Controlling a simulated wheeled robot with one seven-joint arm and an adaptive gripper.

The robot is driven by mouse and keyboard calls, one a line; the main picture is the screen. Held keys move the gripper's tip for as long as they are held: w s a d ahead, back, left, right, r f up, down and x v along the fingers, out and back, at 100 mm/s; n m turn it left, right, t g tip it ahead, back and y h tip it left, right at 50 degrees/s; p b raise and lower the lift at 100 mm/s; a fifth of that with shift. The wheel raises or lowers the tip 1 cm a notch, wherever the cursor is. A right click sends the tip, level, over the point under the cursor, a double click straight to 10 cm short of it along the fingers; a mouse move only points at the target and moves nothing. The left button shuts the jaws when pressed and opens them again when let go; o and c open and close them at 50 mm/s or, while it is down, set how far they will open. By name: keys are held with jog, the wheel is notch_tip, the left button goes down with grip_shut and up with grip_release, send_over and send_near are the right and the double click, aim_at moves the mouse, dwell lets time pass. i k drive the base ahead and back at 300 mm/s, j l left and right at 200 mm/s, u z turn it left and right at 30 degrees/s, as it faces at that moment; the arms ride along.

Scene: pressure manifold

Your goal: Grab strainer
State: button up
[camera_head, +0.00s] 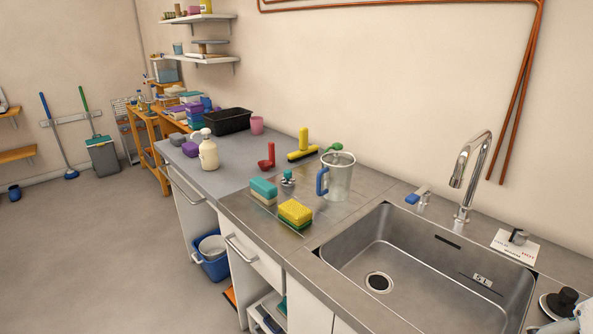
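A round metal piece with a black knob (562,302) sits on the counter at the right end of the sink, near the lower right corner of the head view. It looks like a sink strainer, but it is small and partly cut off by what is in front of it. A round drain (379,282) with a dark centre lies in the sink floor; I cannot tell whether a strainer sits in it. A pale grey part, apparently of my arm, shows in the lower right corner beside the knobbed piece. My gripper's fingertips cannot be made out.
The steel sink (430,262) is empty apart from a small label. A tall faucet (470,175) stands behind it. On the left are a clear jug (338,178), a yellow sponge (295,210), a teal sponge (263,187), a squeegee (303,150) and a soap bottle (208,152).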

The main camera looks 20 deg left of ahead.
aim_at(288, 180)
jog(key=u, duration=0.75)
jog(key=i+j, duration=1.75)
jog(key=i+j+z, duration=0.3)
jog(key=i+j, duration=0.15)
jog(key=j, duration=0.25)
jog(key=i+j+z, duration=0.15)
jog(key=j, duration=0.2)
jog(key=i+j+z, duration=0.15)
jog(key=j, duration=0.25)
jog(key=z, duration=0.7)
jog(key=i+j, duration=0.05)
